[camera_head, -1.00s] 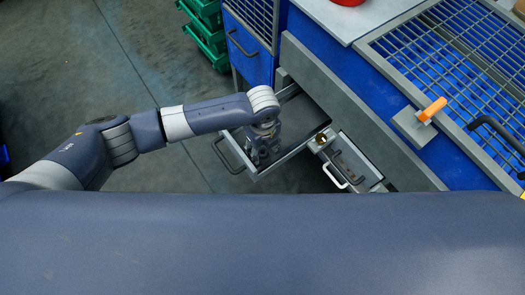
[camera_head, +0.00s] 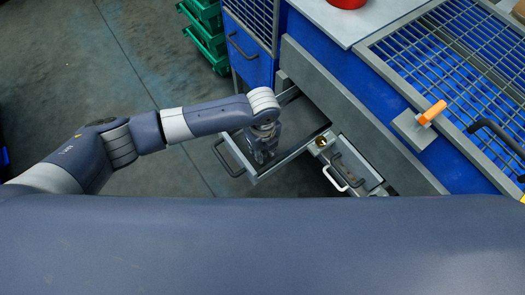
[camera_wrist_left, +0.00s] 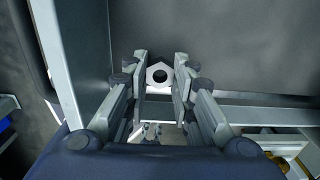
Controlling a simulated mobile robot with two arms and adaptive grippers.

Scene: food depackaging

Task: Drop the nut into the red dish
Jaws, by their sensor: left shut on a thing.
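My left gripper (camera_head: 263,157) is inside the open, larger drawer, pointing down. In the left wrist view, its two fingers (camera_wrist_left: 160,77) stand on either side of a grey hex nut (camera_wrist_left: 159,65) with a dark round hole and are shut on it. The nut cannot be made out in the head view. The red dish (camera_head: 347,3) is on the light worktop at the top edge of the head view, partly cut off. My right gripper is not in view.
The larger drawer (camera_head: 232,151) has a dark handle. A smaller open drawer (camera_head: 373,180) with a pale handle is beside it, holding a brass-coloured thing (camera_head: 321,142). A metal grid (camera_head: 455,75) and an orange clamp (camera_head: 432,112) are at right. Green crates (camera_head: 207,40) stand behind.

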